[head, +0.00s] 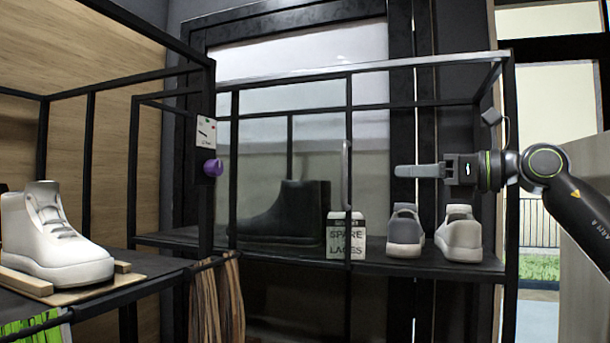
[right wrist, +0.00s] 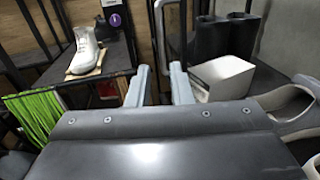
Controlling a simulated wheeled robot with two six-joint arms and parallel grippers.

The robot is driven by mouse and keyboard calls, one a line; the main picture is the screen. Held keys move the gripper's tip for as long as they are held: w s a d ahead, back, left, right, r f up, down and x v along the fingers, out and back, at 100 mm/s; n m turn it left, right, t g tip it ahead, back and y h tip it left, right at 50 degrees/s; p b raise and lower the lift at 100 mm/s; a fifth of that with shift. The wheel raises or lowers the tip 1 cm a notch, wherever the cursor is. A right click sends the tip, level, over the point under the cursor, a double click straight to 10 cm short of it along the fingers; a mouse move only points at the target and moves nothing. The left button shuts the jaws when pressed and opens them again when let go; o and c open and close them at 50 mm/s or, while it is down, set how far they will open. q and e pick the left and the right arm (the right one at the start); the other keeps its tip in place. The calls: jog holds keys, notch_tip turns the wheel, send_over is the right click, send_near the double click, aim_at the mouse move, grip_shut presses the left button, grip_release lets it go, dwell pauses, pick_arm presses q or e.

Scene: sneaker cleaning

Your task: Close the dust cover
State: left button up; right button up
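The dust cover (head: 262,155) appears to be a clear panel in a black frame on the shelf unit. It spans the left part of the front, and a dark boot (head: 285,215) shows through it. Its upright grey handle (head: 347,175) is at its right edge; it also shows in the right wrist view (right wrist: 158,30). The right part of the front, before two grey sneakers (head: 405,232), looks uncovered. My right gripper (head: 400,171) points left, right of the handle and apart from it. In the right wrist view its fingers (right wrist: 161,72) are spread and empty, with the handle beyond. My left gripper is not in view.
A box marked "SPARE LACES" (head: 345,240) stands near the handle's foot. A white shoe (head: 52,238) sits on a wooden board at left. A purple knob (head: 213,168) is on the left post. Brown laces (head: 218,300) hang below. Black uprights bound the shelf.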

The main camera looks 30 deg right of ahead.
jog(key=p, duration=0.9)
send_near(336, 172)
jog(key=a, duration=0.3)
pick_arm(q)
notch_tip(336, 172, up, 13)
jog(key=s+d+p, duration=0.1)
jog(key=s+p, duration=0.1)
jog(key=p, duration=0.2)
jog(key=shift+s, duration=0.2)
pick_arm(e)
jog(key=shift+a+x, duration=0.2)
jog(key=shift+x, duration=3.35)
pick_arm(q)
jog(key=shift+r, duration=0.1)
pick_arm(e)
jog(key=shift+s, duration=0.15)
grip_shut()
